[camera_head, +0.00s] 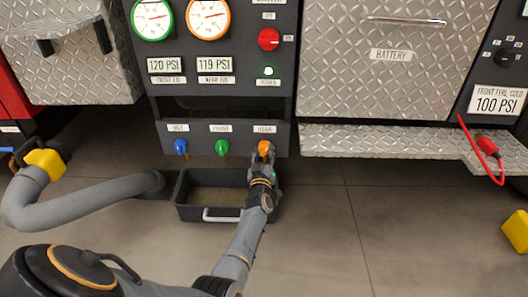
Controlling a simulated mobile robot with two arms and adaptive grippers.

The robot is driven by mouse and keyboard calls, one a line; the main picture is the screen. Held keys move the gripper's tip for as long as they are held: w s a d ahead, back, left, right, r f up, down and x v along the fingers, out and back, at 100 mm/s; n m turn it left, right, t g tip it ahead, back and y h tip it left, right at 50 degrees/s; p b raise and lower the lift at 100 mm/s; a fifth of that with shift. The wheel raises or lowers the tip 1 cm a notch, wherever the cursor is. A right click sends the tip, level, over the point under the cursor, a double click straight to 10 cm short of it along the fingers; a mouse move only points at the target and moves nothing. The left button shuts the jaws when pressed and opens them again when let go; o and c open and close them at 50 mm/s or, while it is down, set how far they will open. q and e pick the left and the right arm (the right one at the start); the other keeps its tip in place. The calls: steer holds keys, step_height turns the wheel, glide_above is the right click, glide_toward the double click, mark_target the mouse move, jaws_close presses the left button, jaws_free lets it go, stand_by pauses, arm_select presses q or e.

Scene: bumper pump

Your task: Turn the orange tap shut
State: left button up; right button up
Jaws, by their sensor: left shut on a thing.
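The orange tap (265,148) is the rightmost of three small taps on the dark lower panel, under a white label. My left gripper (264,160) reaches up to it from below and is shut on it. The fingers hide the lower part of the tap, so I cannot tell how far it is turned. My right gripper is not in view.
A green tap (221,147) and a blue tap (181,147) are to the left on the same panel. A dark tray (190,213) with a light handle lies on the floor below. A diamond-plate ledge (390,145) juts out to the right. A yellow block (516,231) is at the right edge.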

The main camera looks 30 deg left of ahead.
arm_select(q)
steer(key=n, duration=0.2)
steer(key=shift+n+y, duration=0.3)
steer(key=shift+n, duration=1.3)
steer(key=o, duration=1.2)
steer(key=shift+c, duration=0.2)
